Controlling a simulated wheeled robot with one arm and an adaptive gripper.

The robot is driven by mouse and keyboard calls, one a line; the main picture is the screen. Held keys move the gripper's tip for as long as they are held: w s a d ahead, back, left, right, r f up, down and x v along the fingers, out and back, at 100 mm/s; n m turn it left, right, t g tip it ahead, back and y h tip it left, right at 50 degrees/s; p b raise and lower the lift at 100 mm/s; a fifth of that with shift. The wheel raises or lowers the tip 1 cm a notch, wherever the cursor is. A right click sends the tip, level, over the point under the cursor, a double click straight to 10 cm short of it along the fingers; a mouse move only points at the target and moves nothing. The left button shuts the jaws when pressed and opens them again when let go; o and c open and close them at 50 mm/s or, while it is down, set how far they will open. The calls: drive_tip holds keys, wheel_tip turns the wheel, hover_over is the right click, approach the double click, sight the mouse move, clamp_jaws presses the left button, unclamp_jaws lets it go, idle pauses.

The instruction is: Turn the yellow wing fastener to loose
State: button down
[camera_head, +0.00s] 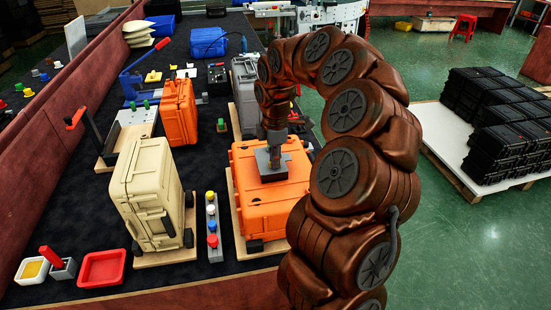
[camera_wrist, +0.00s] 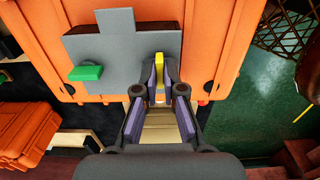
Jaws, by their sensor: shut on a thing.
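The yellow wing fastener (camera_wrist: 159,66) stands upright in the wrist view, between the fingertips of my gripper (camera_wrist: 159,84). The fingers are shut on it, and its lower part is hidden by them. A green wing fastener (camera_wrist: 85,73) lies crosswise to its left on the same grey plate (camera_wrist: 115,48). The plate is on an orange case. In the head view my gripper (camera_head: 275,153) reaches down onto the grey plate (camera_head: 267,173); the yellow fastener cannot be made out there.
The orange case (camera_head: 262,217) rests on a wooden board on the dark bench. A beige case (camera_head: 150,195) and a strip of coloured knobs (camera_head: 212,225) stand to its left. Another orange case (camera_head: 178,112) and a grey case (camera_head: 244,95) stand behind.

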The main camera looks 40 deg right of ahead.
drive_tip(key=c, duration=1.3)
unclamp_jaws()
wheel_tip(320, 180, up, 12)
